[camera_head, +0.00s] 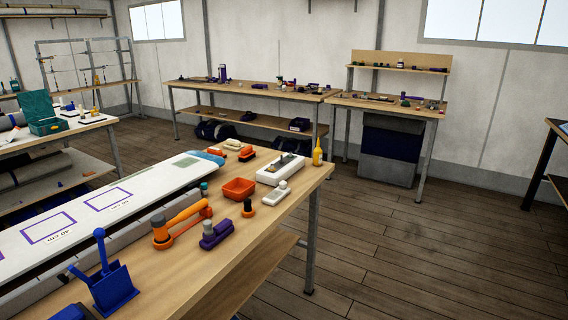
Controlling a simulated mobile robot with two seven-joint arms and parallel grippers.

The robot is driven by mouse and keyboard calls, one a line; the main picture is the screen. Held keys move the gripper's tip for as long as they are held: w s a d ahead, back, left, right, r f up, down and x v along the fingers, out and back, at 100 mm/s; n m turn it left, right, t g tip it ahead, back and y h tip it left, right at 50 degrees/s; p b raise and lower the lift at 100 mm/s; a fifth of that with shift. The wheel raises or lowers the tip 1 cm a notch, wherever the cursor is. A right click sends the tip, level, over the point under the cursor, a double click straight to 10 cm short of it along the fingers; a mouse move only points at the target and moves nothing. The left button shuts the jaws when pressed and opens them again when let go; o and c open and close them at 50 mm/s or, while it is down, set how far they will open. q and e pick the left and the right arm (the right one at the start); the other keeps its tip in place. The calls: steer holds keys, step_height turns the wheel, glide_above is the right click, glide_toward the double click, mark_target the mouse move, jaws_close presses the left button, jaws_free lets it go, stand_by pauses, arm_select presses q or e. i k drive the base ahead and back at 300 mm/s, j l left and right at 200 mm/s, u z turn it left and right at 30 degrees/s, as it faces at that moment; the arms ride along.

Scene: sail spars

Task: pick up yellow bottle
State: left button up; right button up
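A yellow bottle (317,154) with a narrow pointed top stands upright near the far right corner of the wooden workbench (262,218). It is just right of a white box-shaped holder (281,169), and nothing covers it. Neither of my grippers shows in the head view.
An orange tray (238,189), a purple tool (215,233), an orange-handled tool (180,222) and a blue dustpan (108,284) lie on the bench. A long white board (120,208) runs along its left side. The wooden floor (420,250) to the right is clear.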

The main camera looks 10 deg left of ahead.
mark_target(318, 151)
steer(key=i+l+u, duration=0.1)
steer(key=u, duration=0.4)
steer(key=i+l+u, duration=0.15)
steer(key=u, duration=0.35)
steer(key=i+l+u, duration=0.2)
steer(key=l, duration=0.25)
steer(key=i+l+u, duration=0.15)
steer(key=i+l, duration=0.2)
steer(key=l, duration=0.1)
